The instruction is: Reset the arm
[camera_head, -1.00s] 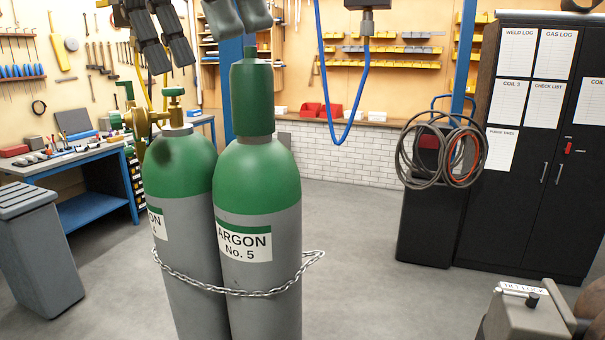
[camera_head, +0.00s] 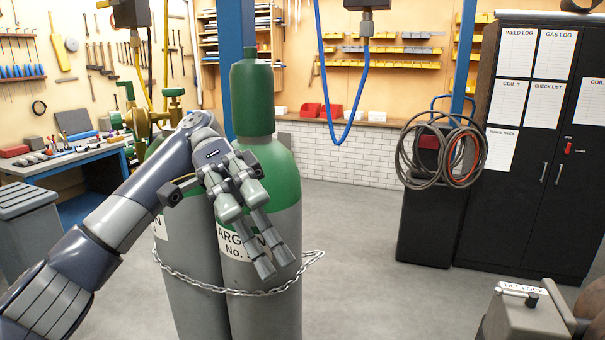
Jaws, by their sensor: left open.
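My left arm reaches in from the lower left. My left gripper (camera_head: 274,262) hangs in front of the two gas cylinders, fingers pointing down and a little right, open with nothing between them. It covers part of the label on the right cylinder, marked ARGON (camera_head: 286,168), which is grey with a green shoulder and cap. The left cylinder (camera_head: 193,270) stands beside it, largely hidden behind my arm, with a brass valve and regulator (camera_head: 140,122) at its top. I cannot tell whether the gripper touches the cylinder. My right gripper is out of view.
A chain (camera_head: 208,285) runs around the cylinders. A workbench (camera_head: 88,162) and grey bin (camera_head: 25,215) stand left. Coiled cables (camera_head: 440,152) hang by a black cabinet (camera_head: 535,200) at right. A blue hose (camera_head: 358,92) hangs above.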

